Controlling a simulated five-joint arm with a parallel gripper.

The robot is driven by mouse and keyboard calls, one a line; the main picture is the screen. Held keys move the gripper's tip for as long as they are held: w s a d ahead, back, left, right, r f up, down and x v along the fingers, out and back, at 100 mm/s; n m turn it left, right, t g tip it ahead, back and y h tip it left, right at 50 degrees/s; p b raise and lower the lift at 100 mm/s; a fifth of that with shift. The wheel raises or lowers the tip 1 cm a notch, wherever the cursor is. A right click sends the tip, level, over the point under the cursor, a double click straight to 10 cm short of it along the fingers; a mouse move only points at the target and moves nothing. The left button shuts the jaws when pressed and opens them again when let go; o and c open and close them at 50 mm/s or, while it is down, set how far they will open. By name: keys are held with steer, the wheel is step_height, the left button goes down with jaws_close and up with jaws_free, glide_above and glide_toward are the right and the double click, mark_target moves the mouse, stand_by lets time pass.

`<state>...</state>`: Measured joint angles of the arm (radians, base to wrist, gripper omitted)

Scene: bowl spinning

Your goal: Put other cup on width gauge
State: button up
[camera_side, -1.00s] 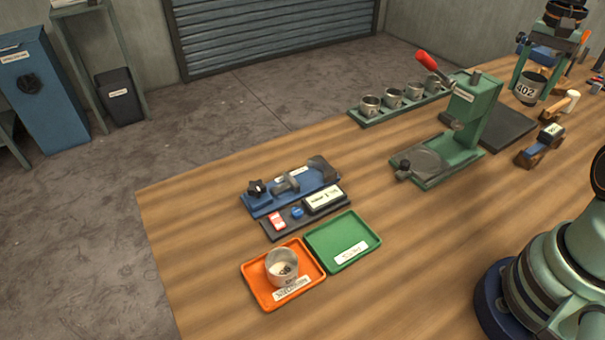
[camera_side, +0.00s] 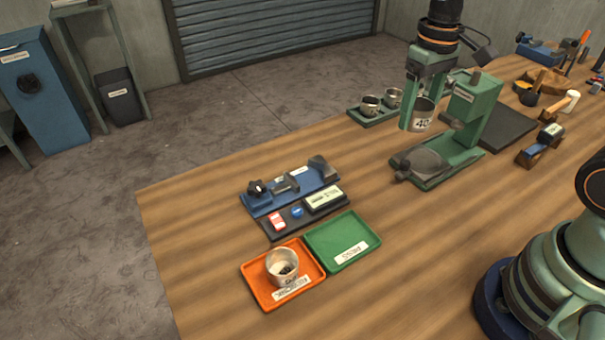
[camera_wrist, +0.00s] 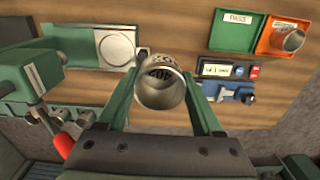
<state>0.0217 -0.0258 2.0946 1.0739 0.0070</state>
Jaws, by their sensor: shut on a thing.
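A dark panel (camera_side: 305,212) with a display and buttons lies in front of the gauge. An empty green tray (camera_side: 340,232) is beside the orange one. The green press (camera_side: 462,112) stands close to my gripper. A rack (camera_side: 372,118) of cups is behind it.

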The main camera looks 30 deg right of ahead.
steer(key=shift+s+a+f, duration=0.1)
steer(key=shift+a, duration=0.3)
steer(key=shift+w+a+f+n, duration=0.1)
steer(key=shift+w+a+n, duration=0.1)
steer(key=shift+w+n, duration=0.4)
steer(key=w+a+f+n, duration=0.3)
steer(key=w+a+n, duration=0.3)
steer(key=n, duration=0.3)
steer(key=shift+w+f, duration=0.4)
steer(key=shift+w, duration=0.35)
steer(key=w+a+f+n, duration=0.1)
steer(key=a+n, duration=0.1)
steer(key=w+a+f+n, duration=0.2)
steer(key=n, duration=0.1)
steer(key=w+a+f+n, duration=0.1)
steer(key=a+f+n, duration=0.1)
steer(key=n, duration=0.1)
steer(key=shift+w+a, duration=0.25)
steer(key=shift+f, duration=3.1)
steer(key=shift+f, duration=0.3)
